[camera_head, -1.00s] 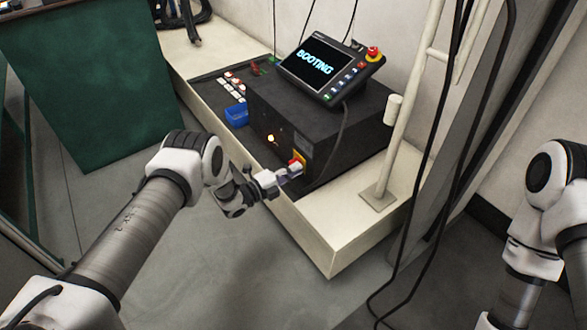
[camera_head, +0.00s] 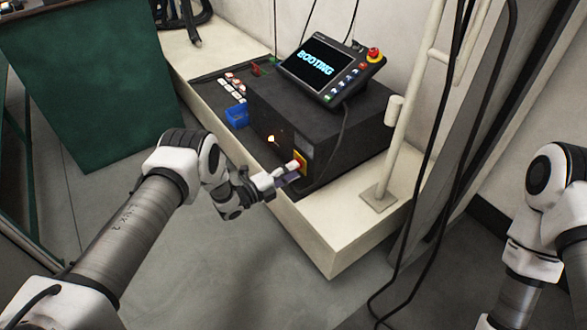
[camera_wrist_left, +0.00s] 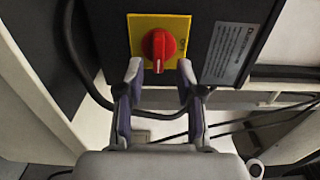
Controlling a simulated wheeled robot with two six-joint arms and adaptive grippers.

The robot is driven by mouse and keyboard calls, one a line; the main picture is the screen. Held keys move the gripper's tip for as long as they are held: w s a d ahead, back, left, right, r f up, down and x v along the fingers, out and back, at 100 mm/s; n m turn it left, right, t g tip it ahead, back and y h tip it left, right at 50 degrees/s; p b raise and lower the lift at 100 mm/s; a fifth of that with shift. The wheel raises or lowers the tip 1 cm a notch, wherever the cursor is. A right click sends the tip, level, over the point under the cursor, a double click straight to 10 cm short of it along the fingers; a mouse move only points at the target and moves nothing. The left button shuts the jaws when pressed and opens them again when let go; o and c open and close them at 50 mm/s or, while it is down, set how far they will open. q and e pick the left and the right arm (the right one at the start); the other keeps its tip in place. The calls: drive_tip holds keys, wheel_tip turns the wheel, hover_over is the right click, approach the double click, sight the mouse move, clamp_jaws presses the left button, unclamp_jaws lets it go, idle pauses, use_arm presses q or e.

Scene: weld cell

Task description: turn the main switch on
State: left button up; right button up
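The main switch (camera_wrist_left: 158,46) is a red rotary knob on a yellow plate (camera_wrist_left: 180,26), on the front of a dark control box (camera_head: 340,140). In the left wrist view the knob's grip bar stands about upright. In the head view the red and yellow of the switch (camera_head: 300,163) show just beyond my left gripper (camera_head: 288,176), which partly hides it. In the left wrist view my left gripper (camera_wrist_left: 160,78) is open, its two fingers apart just below and either side of the knob, with nothing between them. My right arm shows at the right edge; its gripper is out of view.
A pendant (camera_head: 325,68) on the box reads "BOOTING" and has a red stop button (camera_head: 374,54). A lamp (camera_head: 271,139) glows on the box front. A post (camera_head: 410,140) and hanging cables (camera_head: 450,160) are at the right.

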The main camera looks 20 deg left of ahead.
use_arm(q)
drive_tip(key=v, duration=1)
drive_tip(key=shift+s+a, duration=0.3)
drive_tip(key=shift+r, duration=0.1)
